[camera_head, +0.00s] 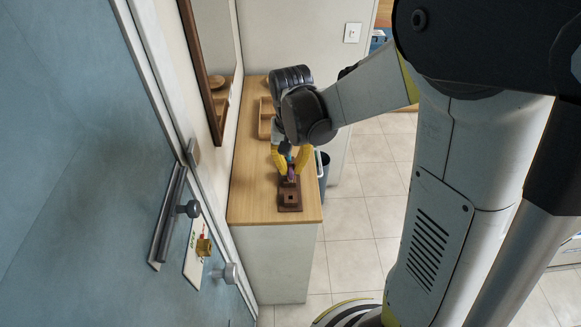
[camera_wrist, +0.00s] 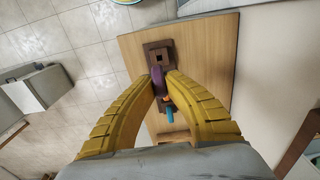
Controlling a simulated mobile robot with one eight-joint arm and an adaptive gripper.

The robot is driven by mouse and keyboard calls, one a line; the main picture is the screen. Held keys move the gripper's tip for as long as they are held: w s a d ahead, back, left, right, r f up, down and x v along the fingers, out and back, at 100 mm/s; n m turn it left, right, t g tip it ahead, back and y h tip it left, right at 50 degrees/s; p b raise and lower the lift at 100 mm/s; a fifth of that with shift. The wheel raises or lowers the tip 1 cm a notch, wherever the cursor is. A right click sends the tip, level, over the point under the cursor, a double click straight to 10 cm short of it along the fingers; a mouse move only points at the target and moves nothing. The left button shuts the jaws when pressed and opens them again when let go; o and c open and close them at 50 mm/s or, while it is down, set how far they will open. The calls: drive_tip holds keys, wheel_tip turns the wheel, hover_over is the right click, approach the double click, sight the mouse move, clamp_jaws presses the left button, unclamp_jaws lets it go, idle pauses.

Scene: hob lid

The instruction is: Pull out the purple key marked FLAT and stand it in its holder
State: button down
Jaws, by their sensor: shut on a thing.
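The purple key (camera_head: 291,173) is between the yellow fingertips of my gripper (camera_head: 290,170), over the brown wooden holder (camera_head: 289,203) on the counter. In the wrist view the purple key (camera_wrist: 157,77) is between the fingertips (camera_wrist: 160,82), and my gripper is shut on it. The holder shows a square hole in its near end in the head view; that hole also shows on the holder (camera_wrist: 159,46) in the wrist view. The FLAT mark cannot be read. The key's lower end is hidden, so I cannot tell whether it touches the holder.
A blue piece (camera_wrist: 169,108) shows beyond the purple key, with a small orange piece beside it. The wooden counter (camera_head: 250,185) is bare around the holder. A wooden tray (camera_head: 265,117) stands farther back. A blue door (camera_head: 90,170) with knobs is on the left; a dark bin (camera_head: 323,172) is right.

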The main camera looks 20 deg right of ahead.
drive_tip(key=shift+f+b, duration=2.5)
drive_tip(key=shift+f, duration=0.35)
drive_tip(key=shift+f+b, duration=1.9)
drive_tip(key=c, duration=1.5)
unclamp_jaws()
drive_tip(key=shift+r, duration=0.1)
drive_tip(key=shift+r, duration=0.1)
wheel_tip(320, 180, up, 12)
drive_tip(key=shift+s+f, duration=0.1)
drive_tip(key=shift+s, duration=0.05)
